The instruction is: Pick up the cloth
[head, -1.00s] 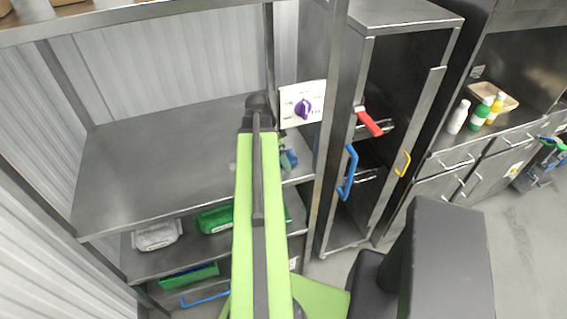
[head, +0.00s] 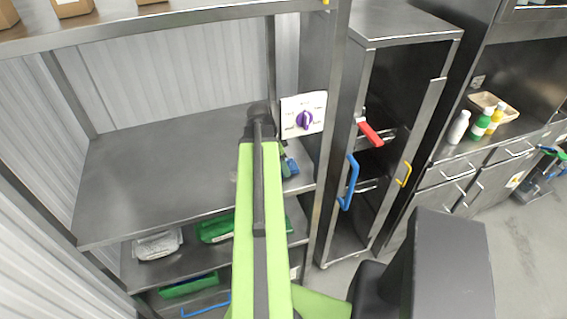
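My green arm reaches forward over the steel shelf unit, and its dark far joint is in front of the middle shelf (head: 165,165). My gripper is hidden behind the arm, so its fingers do not show. A small blue and green item (head: 288,162) shows partly beside the arm at the right end of the middle shelf. I cannot tell whether it is the cloth. No other thing in view is clearly a cloth.
A clear tray (head: 157,245) and green containers (head: 215,228) stand on the lower shelf. A white panel with a purple knob (head: 304,116) is near the shelf post. Right are a tall cabinet with a blue handle (head: 349,182) and a counter with bottles (head: 483,122). The middle shelf's left is bare.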

